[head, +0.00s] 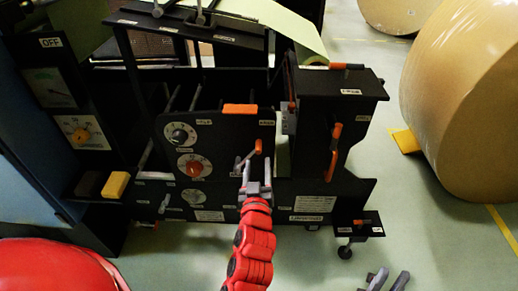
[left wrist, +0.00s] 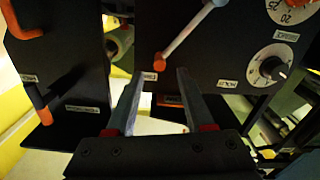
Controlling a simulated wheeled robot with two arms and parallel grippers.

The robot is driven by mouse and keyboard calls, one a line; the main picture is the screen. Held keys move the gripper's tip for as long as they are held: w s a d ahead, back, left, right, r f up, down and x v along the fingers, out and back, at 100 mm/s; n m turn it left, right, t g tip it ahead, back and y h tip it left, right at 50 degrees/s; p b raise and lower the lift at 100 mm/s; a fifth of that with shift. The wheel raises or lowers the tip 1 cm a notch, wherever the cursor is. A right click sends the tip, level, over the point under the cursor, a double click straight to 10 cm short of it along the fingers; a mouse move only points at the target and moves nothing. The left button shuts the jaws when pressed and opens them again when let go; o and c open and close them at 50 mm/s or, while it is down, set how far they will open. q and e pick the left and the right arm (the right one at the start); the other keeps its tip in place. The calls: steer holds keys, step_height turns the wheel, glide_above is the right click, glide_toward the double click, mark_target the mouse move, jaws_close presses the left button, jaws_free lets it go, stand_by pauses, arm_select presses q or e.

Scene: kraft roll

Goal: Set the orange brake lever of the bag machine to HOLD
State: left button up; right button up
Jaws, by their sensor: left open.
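A lever with a grey rod and an orange tip (head: 259,146) sits on the machine's dark front panel, slanting up to the right from its lower end. It also shows in the left wrist view (left wrist: 184,36), where the panel appears upside down. I take it as the brake lever; other orange handles are around. My left gripper (head: 257,168) is open and empty in front of the panel, just below the tip, which lies beyond the finger gap (left wrist: 158,85). My right gripper (head: 393,274) is open and empty at the bottom edge. The panel's small labels are hard to read.
A white dial (head: 180,135) and an orange-knobbed dial (head: 194,167) are left of the lever. An orange bar (head: 240,109) tops the panel. A block with an orange handle (head: 334,150) stands right. A big kraft roll (head: 468,95) is far right.

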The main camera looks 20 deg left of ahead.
mark_target(259, 148)
arm_select(q)
steer(key=x, duration=0.8)
steer(key=shift+w+a, duration=0.15)
steer(key=shift+w, duration=0.2)
jaws_close()
steer(key=shift+f, duration=0.1)
stand_by(0.8)
